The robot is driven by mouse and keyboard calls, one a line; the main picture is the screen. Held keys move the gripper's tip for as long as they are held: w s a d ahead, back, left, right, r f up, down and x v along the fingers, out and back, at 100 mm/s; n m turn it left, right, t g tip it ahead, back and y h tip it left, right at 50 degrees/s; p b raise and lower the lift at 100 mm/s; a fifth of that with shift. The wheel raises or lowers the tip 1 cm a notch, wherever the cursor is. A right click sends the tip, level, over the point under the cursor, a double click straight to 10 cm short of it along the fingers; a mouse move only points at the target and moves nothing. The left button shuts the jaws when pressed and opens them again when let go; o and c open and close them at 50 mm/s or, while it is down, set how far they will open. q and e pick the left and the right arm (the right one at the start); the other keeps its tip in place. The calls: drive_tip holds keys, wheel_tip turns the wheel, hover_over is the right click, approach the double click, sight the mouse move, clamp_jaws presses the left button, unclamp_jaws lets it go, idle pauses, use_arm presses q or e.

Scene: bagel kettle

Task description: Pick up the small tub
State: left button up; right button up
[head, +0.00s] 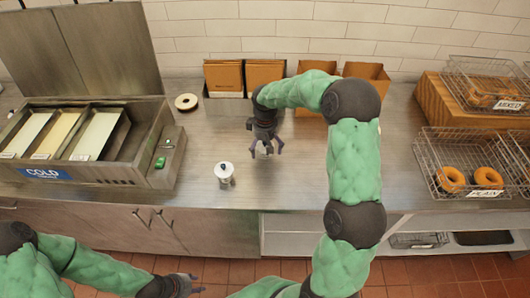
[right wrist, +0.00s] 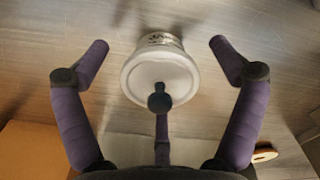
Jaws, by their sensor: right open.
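A small white tub (right wrist: 150,75) with dark lettering on its side shows in the right wrist view, on the metal counter. My right gripper is open, with fingers spread either side of the tub in the wrist view (right wrist: 160,55). A third finger overlaps the tub's face; contact is not visible. My left gripper (head: 189,286) is low in front of the counter, away from the tub; its opening is unclear.
A white-topped container (head: 224,171) stands left of my right gripper. A cold unit (head: 150,150) is at the left. A ring-shaped item (head: 187,102) and brown boxes (head: 224,78) are at the back. A wire basket (head: 440,150) holds bagels at the right.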

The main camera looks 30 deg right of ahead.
drive_tip(key=c, duration=1.3)
drive_tip(key=shift+c, duration=0.2)
